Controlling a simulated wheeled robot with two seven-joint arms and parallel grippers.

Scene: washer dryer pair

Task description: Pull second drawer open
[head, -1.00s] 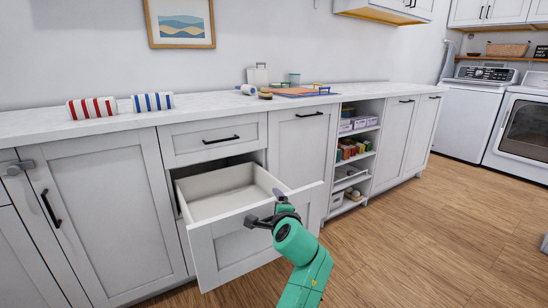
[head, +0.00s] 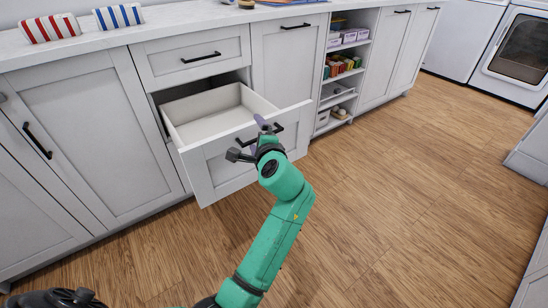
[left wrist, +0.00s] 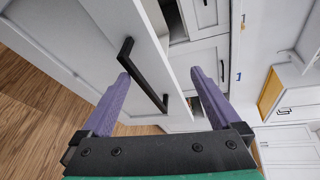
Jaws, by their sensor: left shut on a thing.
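The second drawer (head: 215,165) is in the head view, below a closed top drawer (head: 190,62). It stands well out of the white cabinet, and its inside looks empty. My left gripper (head: 257,138) is at the top edge of its front, by the black bar handle (head: 277,129). In the left wrist view, the fingers of my left gripper (left wrist: 163,95) straddle the drawer front (left wrist: 100,50), one on the outer side by the handle (left wrist: 145,75), the other past the top edge. It is shut on the front; the exact contact is unclear. My right gripper is out of view.
Closed cabinet doors flank the drawer, on the left (head: 95,130) and right (head: 287,70). Open shelves (head: 342,75) with small boxes stand further right. The wooden floor (head: 400,180) in front is clear.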

